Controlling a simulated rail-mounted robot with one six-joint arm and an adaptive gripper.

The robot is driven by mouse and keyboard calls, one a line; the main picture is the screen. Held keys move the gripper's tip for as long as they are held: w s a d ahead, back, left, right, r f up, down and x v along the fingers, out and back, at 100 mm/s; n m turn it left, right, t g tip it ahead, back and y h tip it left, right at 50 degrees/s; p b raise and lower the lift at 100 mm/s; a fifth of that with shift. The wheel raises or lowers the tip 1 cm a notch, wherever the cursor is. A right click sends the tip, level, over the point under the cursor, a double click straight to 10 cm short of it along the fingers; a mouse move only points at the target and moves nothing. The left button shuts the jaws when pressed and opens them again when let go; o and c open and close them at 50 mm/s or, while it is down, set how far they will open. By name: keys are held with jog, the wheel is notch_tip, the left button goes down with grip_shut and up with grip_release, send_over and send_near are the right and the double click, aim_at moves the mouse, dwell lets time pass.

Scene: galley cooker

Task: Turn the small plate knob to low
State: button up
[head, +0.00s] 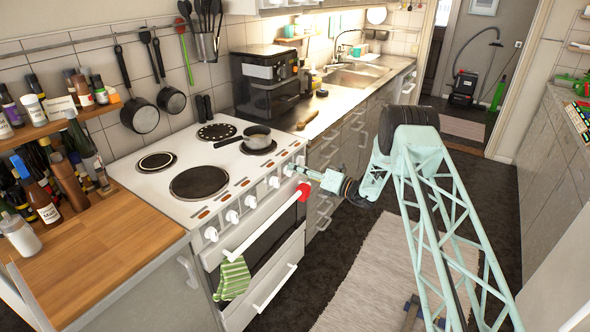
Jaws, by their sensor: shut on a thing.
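The white cooker (140,186) has several white knobs in a row along its front panel, including one knob (232,216) near the middle left and another (274,182) further right. My gripper (293,171) reaches in from the right and is shut on a knob near the right end of the row. The fingers hide most of that knob, so its pointer setting cannot be read. Which knob belongs to which plate is too small to read. A small dark plate (157,161) is at the back left of the hob and a large plate (199,182) is at the front left.
A saucepan (257,135) stands on the right plate, its handle pointing left. A red round object (304,192) sits at the oven handle, just below my gripper. A green striped towel (233,278) hangs from the handle. A pale rug (365,270) lies on the floor.

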dwell(0.4)
jog(key=o, duration=0.9)
jog(key=shift+d, duration=0.15)
jog(key=shift+v, duration=5.8)
jog(key=shift+r, duration=0.1)
